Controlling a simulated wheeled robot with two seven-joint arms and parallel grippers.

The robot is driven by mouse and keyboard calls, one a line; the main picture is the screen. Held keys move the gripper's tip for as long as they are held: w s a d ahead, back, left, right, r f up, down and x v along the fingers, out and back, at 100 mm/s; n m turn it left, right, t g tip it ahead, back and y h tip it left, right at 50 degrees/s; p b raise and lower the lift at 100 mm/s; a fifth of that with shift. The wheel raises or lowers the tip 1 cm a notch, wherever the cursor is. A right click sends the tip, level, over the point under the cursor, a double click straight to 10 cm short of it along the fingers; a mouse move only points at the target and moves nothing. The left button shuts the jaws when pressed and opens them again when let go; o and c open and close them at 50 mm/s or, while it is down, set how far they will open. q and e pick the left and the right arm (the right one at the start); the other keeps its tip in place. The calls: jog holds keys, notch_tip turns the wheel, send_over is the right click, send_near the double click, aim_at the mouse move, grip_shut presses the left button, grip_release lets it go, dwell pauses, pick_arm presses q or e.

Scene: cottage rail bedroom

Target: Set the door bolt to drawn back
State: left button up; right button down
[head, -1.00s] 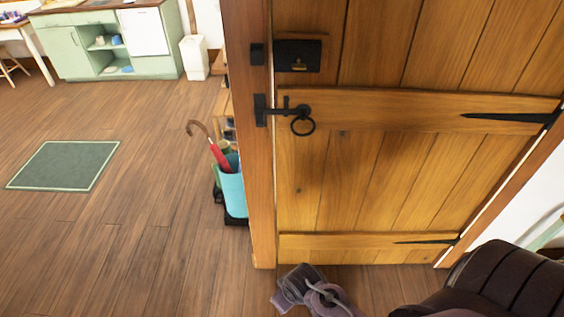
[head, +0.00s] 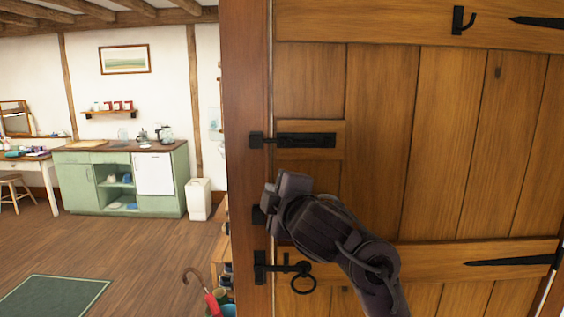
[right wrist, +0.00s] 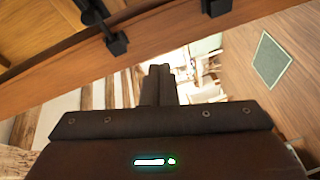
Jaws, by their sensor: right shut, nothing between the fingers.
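The door bolt (head: 305,140) is a black horizontal fitting on a small wooden block on the plank door. Its black keeper (head: 256,140) is on the post to the left. A thin dark bar seems to span the gap between them. My right gripper (head: 272,196) is below the bolt, in front of the door's left edge, apart from the bolt. Its fingers, also seen in the right wrist view (right wrist: 158,85), are shut and empty. Black fittings (right wrist: 116,42) show at the top of that view; I cannot tell which is the bolt. My left gripper is out of view.
A black latch with a ring (head: 303,282) is lower on the door (head: 440,150). A coat hook (head: 461,20) is high on it. The door post (head: 247,60) stands left. Beyond are an umbrella (head: 205,295), a green cabinet (head: 110,180) and open floor.

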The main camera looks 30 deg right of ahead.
jog(key=n+t, duration=0.1)
jog(key=t, duration=0.1)
send_near(273, 140)
jog(key=s+a, duration=0.4)
jog(key=shift+w+a+r, duration=0.1)
jog(key=shift+a+r, duration=0.1)
jog(key=shift+r, duration=0.15)
jog(key=shift+h, duration=0.3)
jog(key=w, duration=0.3)
jog(key=w+d+p, duration=0.1)
jog(key=w, duration=0.6)
jog(key=shift+d+r+p, duration=0.3)
jog(key=shift+r+p, duration=0.1)
jog(key=d, duration=0.1)
jog(key=s+d+p, duration=0.1)
jog(key=s+d+f, duration=0.1)
jog(key=shift+d+p, duration=0.2)
jog(key=shift+p, duration=0.1)
jog(key=shift+w, duration=0.1)
